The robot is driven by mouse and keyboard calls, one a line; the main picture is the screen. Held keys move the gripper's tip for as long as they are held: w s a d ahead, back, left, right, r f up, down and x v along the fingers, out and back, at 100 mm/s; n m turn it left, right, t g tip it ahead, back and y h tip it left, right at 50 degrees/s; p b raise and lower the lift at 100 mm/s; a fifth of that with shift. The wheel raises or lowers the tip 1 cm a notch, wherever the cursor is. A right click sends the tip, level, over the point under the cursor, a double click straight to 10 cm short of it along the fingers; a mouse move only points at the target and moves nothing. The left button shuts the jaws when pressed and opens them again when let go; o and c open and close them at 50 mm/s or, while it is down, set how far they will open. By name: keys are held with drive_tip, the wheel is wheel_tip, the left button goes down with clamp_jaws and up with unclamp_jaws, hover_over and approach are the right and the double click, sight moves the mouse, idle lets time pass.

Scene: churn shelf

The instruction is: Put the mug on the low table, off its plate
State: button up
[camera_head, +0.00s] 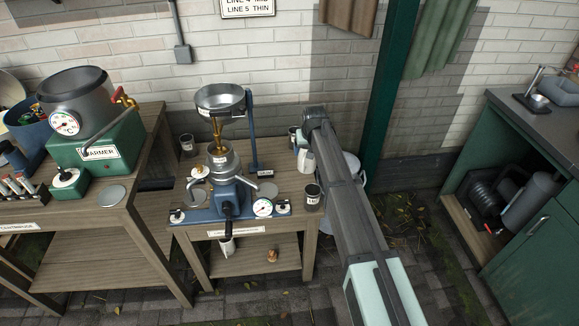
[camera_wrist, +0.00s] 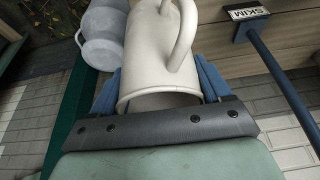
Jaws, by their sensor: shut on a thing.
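The mug is cream-white with a loop handle. It fills the middle of the wrist view (camera_wrist: 150,55), its open rim facing my gripper. My gripper (camera_wrist: 160,82) is shut on it, with a blue finger on each side. In the head view the mug (camera_head: 306,160) shows small below the end of my arm, by the back right corner of the low table (camera_head: 290,188). Whether its base touches anything is hidden. A grey round plate (camera_head: 267,190) lies bare on the low table; I cannot tell whether it is the mug's.
The blue separator (camera_head: 232,190) stands mid-table. A dark labelled cup (camera_head: 312,196) is near the right edge. The SKIM post (camera_wrist: 268,65) rises beside the mug. Grey cans (camera_wrist: 103,38) stand beyond the table, near the green post (camera_head: 385,90).

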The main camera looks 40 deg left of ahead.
sight(307, 164)
drive_tip(key=shift+f, duration=3.85)
drive_tip(key=shift+f, duration=0.1)
drive_tip(key=o, duration=1.4)
drive_tip(key=v, duration=1.2)
